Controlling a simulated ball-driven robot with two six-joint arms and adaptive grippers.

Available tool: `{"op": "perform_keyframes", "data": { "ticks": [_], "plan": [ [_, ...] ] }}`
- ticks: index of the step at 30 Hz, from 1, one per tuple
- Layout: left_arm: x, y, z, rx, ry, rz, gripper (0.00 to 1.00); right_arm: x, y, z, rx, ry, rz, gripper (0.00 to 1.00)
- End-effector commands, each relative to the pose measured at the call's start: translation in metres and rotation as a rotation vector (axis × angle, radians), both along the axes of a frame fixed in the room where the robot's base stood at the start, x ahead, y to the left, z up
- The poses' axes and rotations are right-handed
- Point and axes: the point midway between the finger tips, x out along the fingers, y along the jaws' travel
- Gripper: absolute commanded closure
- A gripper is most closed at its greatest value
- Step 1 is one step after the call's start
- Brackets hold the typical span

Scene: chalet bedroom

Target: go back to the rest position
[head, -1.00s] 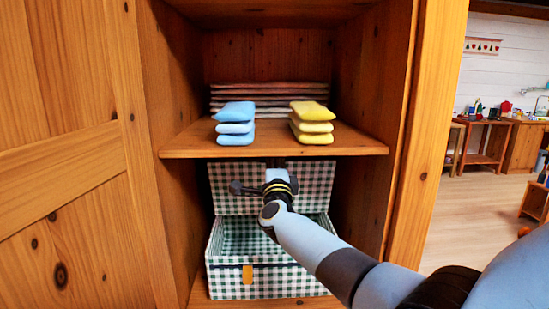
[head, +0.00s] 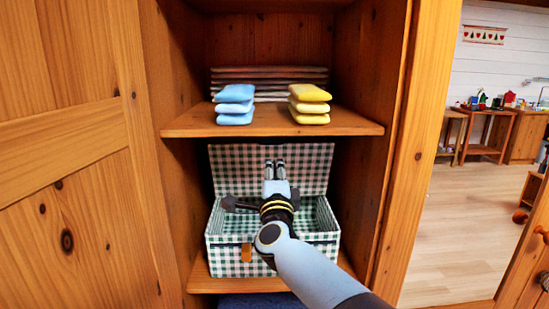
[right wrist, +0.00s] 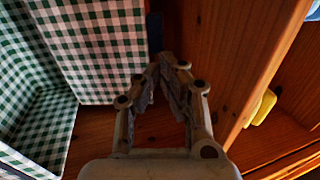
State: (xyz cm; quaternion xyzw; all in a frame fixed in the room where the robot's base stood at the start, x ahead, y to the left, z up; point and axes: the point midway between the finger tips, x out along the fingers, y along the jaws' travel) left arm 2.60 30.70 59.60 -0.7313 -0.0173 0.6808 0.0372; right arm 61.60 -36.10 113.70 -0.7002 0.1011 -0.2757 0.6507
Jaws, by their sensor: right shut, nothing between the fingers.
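My right gripper (head: 275,165) is shut and empty. In the head view it is over the open checked box, its fingers pointing up in front of the raised lid. The right wrist view shows the fingers (right wrist: 172,62) drawn together at the tips. The green-and-white checked box (head: 222,254) stands on a lower shelf with its lid (head: 228,158) up. The box also shows at the left of the right wrist view (right wrist: 95,45). My arm hides part of its inside and front. My left gripper is in neither view.
An upper shelf (head: 270,122) is above the gripper. It bears stacked blue bundles (head: 235,104), yellow bundles (head: 309,104) and flat folded cloths (head: 268,78). Wooden cabinet walls (head: 365,110) close in on both sides. Dark blue fabric (head: 262,301) lies below. Open floor (head: 450,235) shows at right.

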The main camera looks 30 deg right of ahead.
Motion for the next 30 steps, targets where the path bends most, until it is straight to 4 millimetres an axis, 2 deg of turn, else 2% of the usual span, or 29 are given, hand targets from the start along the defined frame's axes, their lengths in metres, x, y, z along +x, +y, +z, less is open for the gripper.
{"op": "perform_keyframes", "data": {
  "ticks": [3, 6, 14, 17, 20, 23, 24, 26, 30],
  "plan": [
    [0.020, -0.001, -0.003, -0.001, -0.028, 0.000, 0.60, -0.015, 0.009, -0.007, 0.001, 0.002, 0.000, 1.00],
    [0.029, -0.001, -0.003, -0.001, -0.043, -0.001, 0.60, -0.022, 0.013, -0.008, 0.000, 0.001, 0.000, 1.00],
    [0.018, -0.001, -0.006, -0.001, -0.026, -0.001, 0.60, -0.026, 0.015, -0.011, -0.001, 0.003, -0.001, 1.00],
    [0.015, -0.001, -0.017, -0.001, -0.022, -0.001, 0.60, -0.035, 0.014, -0.038, -0.004, 0.031, -0.001, 1.00],
    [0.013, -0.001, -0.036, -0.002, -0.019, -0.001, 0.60, -0.052, 0.012, -0.095, -0.020, 0.108, 0.000, 1.00],
    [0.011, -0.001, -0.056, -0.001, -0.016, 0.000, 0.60, -0.075, 0.015, -0.174, -0.089, 0.247, 0.029, 1.00],
    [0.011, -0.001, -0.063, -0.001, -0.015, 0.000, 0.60, -0.086, 0.018, -0.207, -0.128, 0.314, 0.051, 1.00],
    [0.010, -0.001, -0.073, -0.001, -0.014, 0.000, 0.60, -0.103, 0.023, -0.254, -0.193, 0.416, 0.091, 1.00],
    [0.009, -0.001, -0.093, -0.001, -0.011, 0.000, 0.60, -0.152, 0.037, -0.360, -0.346, 0.663, 0.208, 1.00]
  ]
}}
